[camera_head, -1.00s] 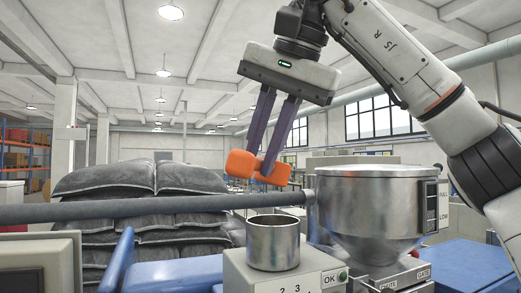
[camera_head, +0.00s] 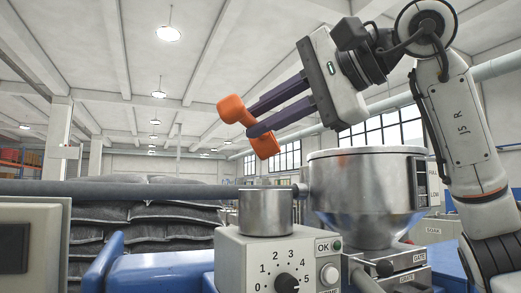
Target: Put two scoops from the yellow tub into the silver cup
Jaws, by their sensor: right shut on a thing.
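My right gripper (camera_head: 251,121) is shut on an orange dumbbell-shaped piece (camera_head: 231,108). Its purple fingers point left and a little down, with one orange end above and left of the fingertips and the other below. I cannot tell whether this piece is a scoop or whether it holds anything. The silver cup (camera_head: 265,213) stands upright on a grey control box, below the orange piece and apart from it. The inside of the cup is hidden. No yellow tub is in view. My left gripper is not in view.
The control box (camera_head: 231,262) has a numbered dial and an OK button. A large metal hopper (camera_head: 365,190) stands right of the cup. A grey pipe (camera_head: 110,188) crosses at left. Stacked dark sacks (camera_head: 150,228) are behind, and a blue part (camera_head: 155,272) is at lower left.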

